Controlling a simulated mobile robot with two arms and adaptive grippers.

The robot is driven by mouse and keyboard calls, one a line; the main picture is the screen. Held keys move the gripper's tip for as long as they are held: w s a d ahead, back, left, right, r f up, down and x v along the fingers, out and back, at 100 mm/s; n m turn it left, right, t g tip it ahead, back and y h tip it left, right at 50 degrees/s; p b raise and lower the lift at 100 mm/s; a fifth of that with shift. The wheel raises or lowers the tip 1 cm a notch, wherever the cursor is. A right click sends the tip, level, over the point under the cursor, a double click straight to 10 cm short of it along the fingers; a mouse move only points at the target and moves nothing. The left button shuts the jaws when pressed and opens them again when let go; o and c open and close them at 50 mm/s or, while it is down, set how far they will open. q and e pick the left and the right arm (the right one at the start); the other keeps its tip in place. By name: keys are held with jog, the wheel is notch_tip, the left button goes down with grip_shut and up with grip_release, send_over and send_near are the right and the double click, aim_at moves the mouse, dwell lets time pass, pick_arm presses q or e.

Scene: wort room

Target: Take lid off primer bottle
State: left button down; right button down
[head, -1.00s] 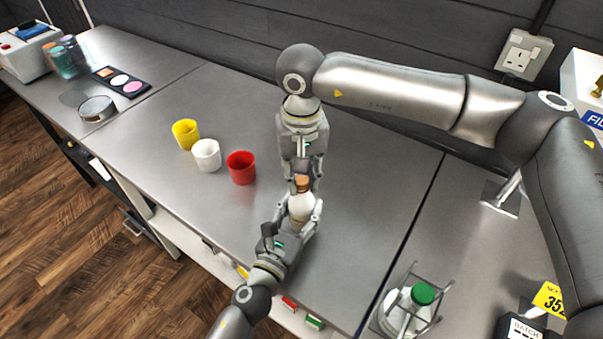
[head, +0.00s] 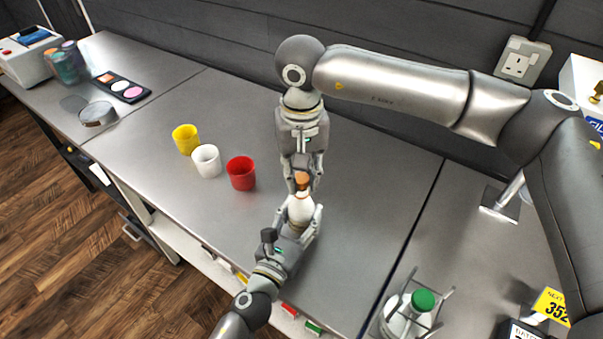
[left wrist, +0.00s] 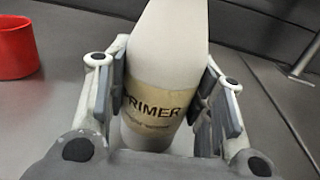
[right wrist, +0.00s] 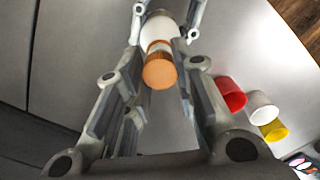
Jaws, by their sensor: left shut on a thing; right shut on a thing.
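The white primer bottle (head: 299,211) is upright above the bench. Its tan label reading PRIMER shows in the left wrist view (left wrist: 155,103). My left gripper (head: 301,222) is shut on the bottle's body, one finger on each side. The orange-brown lid (head: 302,179) is at the top of the bottle, and it also shows in the right wrist view (right wrist: 160,70). My right gripper (head: 302,182) comes from above and is shut on the lid. I cannot tell whether there is a gap between lid and bottle neck.
Yellow (head: 186,139), white (head: 206,161) and red (head: 241,173) cups stand left of the grippers. A green-capped bottle (head: 423,300) stands in a wire holder at the lower right. The bench between the cups and my right gripper is clear.

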aim_at(301, 178)
jog(key=shift+r, duration=2)
pick_arm(q)
jog(key=c, duration=0.6)
grip_release()
